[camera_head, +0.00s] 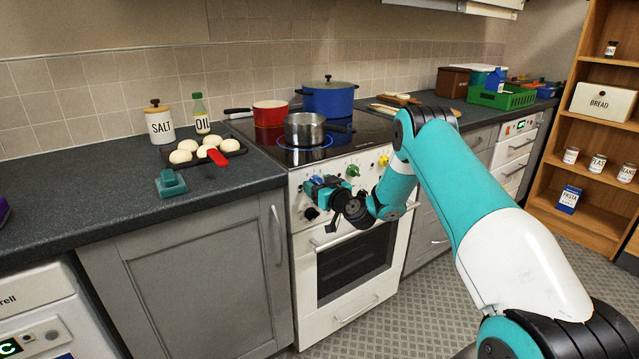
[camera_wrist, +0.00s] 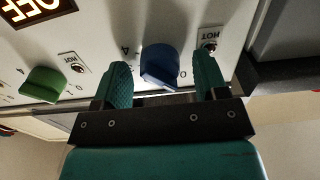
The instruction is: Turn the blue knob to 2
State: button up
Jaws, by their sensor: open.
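The blue knob (camera_wrist: 160,66) is on the white stove front, seen upside down in the wrist view. Its dial marks include a 0 just to its right and a 4 to its left. I cannot make out which mark it points at. My gripper (camera_wrist: 161,70) is open, with one teal finger on each side of the knob. Gaps show between knob and fingers. In the head view my gripper (camera_head: 325,190) is at the left part of the stove's knob panel and largely hides the blue knob.
A green knob (camera_wrist: 44,84) is beside the blue one; a yellow knob (camera_head: 383,160) is further right. The oven handle is below my gripper. A steel pot (camera_head: 304,130), red pot (camera_head: 270,113) and blue pot (camera_head: 328,98) stand on the hob. A dark worktop (camera_head: 110,205) adjoins left.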

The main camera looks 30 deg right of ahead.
jog(key=c, duration=0.9)
jog(key=shift+m, duration=0.4)
jog(key=shift+f+m+b, duration=0.1)
jog(key=shift+m+b, duration=0.55)
jog(key=shift+m, duration=0.35)
jog(key=m+b, duration=0.1)
jog(key=m, duration=0.3)
jog(key=shift+m, duration=0.3)
jog(key=m, duration=0.4)
jog(key=shift+m+p, duration=0.35)
jog(key=shift+m, duration=1.75)
